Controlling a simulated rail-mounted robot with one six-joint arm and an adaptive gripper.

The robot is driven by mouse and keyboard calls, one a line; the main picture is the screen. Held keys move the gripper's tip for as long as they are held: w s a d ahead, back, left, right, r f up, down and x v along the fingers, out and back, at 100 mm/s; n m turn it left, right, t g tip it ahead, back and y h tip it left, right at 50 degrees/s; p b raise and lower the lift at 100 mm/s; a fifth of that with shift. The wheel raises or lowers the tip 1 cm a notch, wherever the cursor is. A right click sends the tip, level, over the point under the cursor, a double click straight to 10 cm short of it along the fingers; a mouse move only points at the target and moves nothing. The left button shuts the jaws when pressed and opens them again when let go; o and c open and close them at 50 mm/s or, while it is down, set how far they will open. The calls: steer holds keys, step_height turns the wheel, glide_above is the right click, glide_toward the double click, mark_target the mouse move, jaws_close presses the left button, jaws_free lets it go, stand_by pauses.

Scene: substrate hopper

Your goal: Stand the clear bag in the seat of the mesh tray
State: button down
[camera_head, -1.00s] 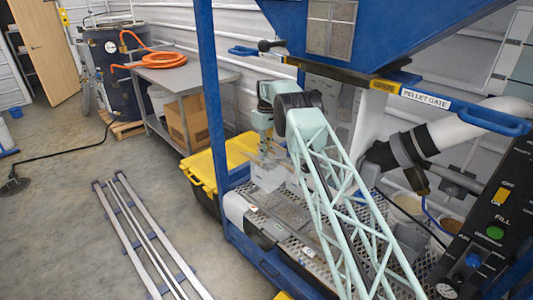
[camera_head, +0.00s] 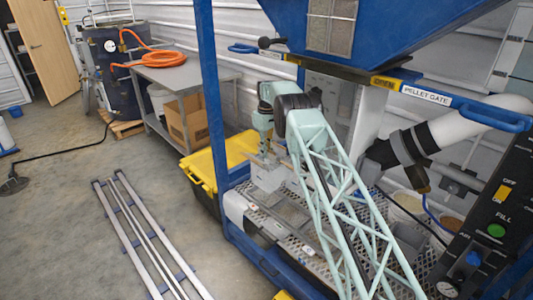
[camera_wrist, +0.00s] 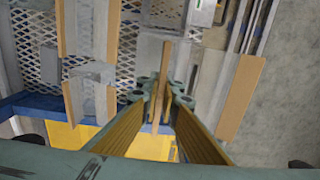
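The clear bag appears as a pale, see-through boxy shape (camera_head: 268,174) just below my gripper (camera_head: 264,152), above the mesh tray. In the wrist view my gripper (camera_wrist: 163,92) has yellow-lined fingers coming close together at the tips. A thin brown strip (camera_wrist: 165,55) stands between them; I cannot tell whether it is the bag's top edge or whether the fingers press on it. The perforated metal mesh tray (camera_head: 320,245) lies under the arm, and its mesh shows in the wrist view (camera_wrist: 138,65). The seat and the bag's underside are hard to make out.
The blue pellet gate (camera_head: 430,97) and hopper (camera_head: 385,35) hang above right. A blue post (camera_head: 211,100) stands left of my gripper. A black bin with a yellow lid (camera_head: 238,150) is behind it. A control panel (camera_head: 490,215) is at right. Brown strips (camera_wrist: 240,97) flank the fingers.

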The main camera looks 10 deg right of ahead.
step_height(320, 180, down, 8)
steer(key=b, duration=0.2)
steer(key=shift+b, duration=0.35)
stand_by(0.7)
steer(key=shift+f+b, duration=0.3)
steer(key=shift+f, duration=0.4)
stand_by(1.4)
steer(key=c, duration=2.8)
jaws_free()
steer(key=shift+r, duration=0.1)
steer(key=shift+r, duration=5.9)
